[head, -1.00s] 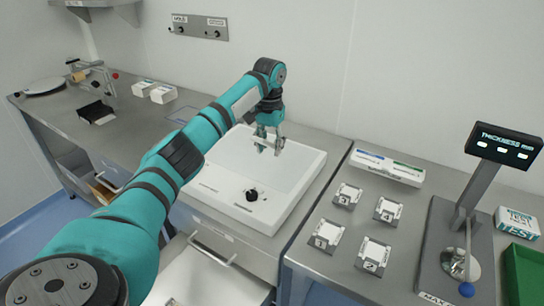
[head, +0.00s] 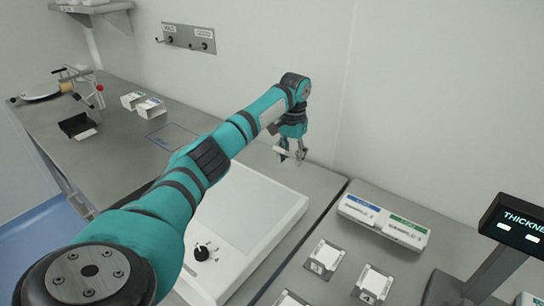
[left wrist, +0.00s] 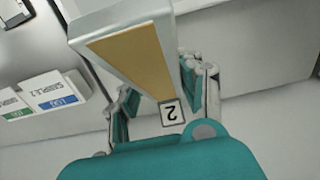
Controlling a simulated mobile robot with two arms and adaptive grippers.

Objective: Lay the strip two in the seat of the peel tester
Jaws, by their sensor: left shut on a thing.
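My left gripper (head: 290,155) is over the back of the counter, behind the white panel machine (head: 245,215). In the left wrist view, its fingers (left wrist: 162,100) are shut on strip two, a pale grey piece with a tan face (left wrist: 135,60) and a tag reading 2 (left wrist: 171,112). My right gripper is not in view.
A thickness gauge display (head: 515,222) and several small numbered holders (head: 324,257) stand on the right counter, with a white labelled box (head: 384,222) behind.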

